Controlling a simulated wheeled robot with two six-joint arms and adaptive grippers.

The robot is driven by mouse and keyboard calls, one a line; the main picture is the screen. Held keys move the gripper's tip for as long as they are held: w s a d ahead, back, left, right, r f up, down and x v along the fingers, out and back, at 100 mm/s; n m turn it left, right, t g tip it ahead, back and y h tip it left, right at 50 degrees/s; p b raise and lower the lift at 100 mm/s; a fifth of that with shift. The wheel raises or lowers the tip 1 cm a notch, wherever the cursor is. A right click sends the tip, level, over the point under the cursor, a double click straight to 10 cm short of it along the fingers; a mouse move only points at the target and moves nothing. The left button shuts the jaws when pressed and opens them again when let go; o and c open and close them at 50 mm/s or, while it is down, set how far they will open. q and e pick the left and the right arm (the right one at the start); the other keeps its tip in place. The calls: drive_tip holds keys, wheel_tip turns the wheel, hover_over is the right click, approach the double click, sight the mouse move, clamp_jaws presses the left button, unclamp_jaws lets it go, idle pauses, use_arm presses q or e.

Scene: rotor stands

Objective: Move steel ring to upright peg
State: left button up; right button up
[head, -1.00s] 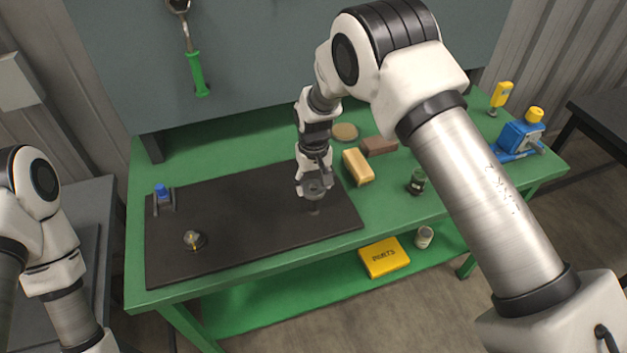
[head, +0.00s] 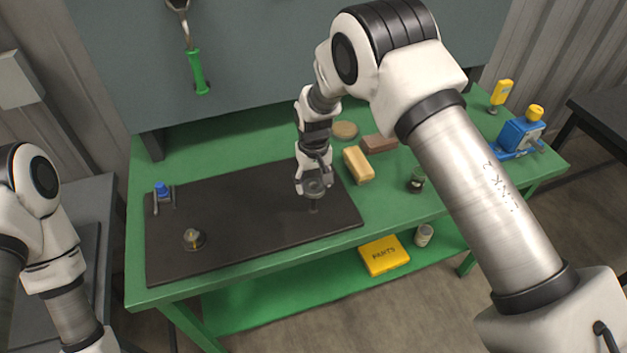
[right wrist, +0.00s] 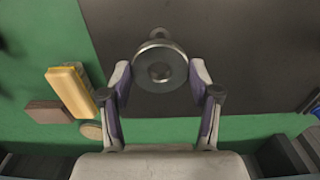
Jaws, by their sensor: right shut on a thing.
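My right gripper (right wrist: 160,88) is shut on the steel ring (right wrist: 140,71), a thick grey disc with a central hole, in the right wrist view. In the head view the ring (head: 315,188) shows under my right gripper (head: 313,181), over the right part of the dark mat. A round dark stand with a brass-coloured centre (head: 194,239) is on the mat's left part. My left gripper is out of view.
The dark mat (head: 245,245) lies on a green bench (head: 225,136). A blue-topped item (head: 162,189) is at the mat's left back. The mat's middle is clear.

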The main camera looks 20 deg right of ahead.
sight(314, 200)
drive_tip(key=shift+f, duration=0.15)
drive_tip(key=shift+f+b, duration=0.3)
drive_tip(key=shift+f, duration=0.1)
drive_tip(key=shift+f, duration=0.1)
idle(0.4)
drive_tip(key=shift+f+b, duration=0.3)
drive_tip(key=shift+f, duration=0.15)
drive_tip(key=shift+f, duration=0.2)
idle(0.3)
drive_tip(key=shift+f+b, duration=0.9)
drive_tip(key=shift+f, duration=0.4)
drive_tip(key=shift+f+b, duration=0.6)
drive_tip(key=shift+f, duration=0.45)
